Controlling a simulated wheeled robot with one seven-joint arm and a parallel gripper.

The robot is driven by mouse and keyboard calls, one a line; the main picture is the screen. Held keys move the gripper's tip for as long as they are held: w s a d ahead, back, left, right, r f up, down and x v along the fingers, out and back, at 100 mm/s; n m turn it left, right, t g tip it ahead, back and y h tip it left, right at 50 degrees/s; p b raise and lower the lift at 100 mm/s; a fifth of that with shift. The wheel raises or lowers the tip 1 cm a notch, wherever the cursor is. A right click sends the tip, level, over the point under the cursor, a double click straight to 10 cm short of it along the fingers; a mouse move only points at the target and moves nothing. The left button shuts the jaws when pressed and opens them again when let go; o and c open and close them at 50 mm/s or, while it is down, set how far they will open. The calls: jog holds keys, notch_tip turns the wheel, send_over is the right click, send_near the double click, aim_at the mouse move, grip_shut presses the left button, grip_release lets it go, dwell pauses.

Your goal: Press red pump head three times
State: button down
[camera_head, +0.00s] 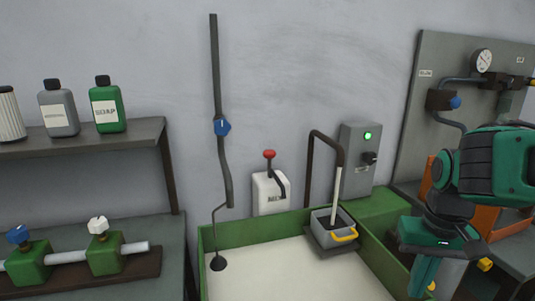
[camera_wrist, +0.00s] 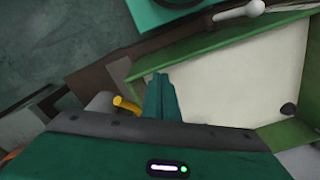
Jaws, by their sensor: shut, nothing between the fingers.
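The red pump head (camera_head: 269,154) tops a white pump bottle (camera_head: 268,195) with a dark bent spout. The bottle stands against the wall, behind the far edge of the green-rimmed basin (camera_head: 230,233). My gripper (camera_head: 422,283) is at the right of the head view, pointing down by the basin's right side, well apart from the pump. Its green fingers are together and empty; they also show in the wrist view (camera_wrist: 160,95). I cannot make out the pump head in the wrist view.
A grey box with a green light (camera_head: 368,135) is on the wall. Shelves with bottles (camera_head: 107,105) are at left.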

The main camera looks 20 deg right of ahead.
jog(key=w+a+r+n+t, duration=0.1)
jog(key=w+a+n+t, duration=0.15)
jog(key=w, duration=0.75)
notch_tip(320, 180, up, 24)
jog(key=m+t+y, duration=0.1)
jog(key=m+t, duration=0.3)
jog(key=t, duration=0.3)
send_over(269, 151)
jog(key=s, duration=0.1)
jog(key=shift+s+d+f+g, duration=0.1)
jog(key=shift+s+g, duration=0.05)
jog(key=shift+g, duration=0.1)
jog(key=shift+f, duration=4.4)
jog(key=shift+f, duration=0.15)
jog(key=shift+s+f, duration=0.1)
jog(key=shift+f, duration=0.15)
jog(key=shift+f, duration=1.25)
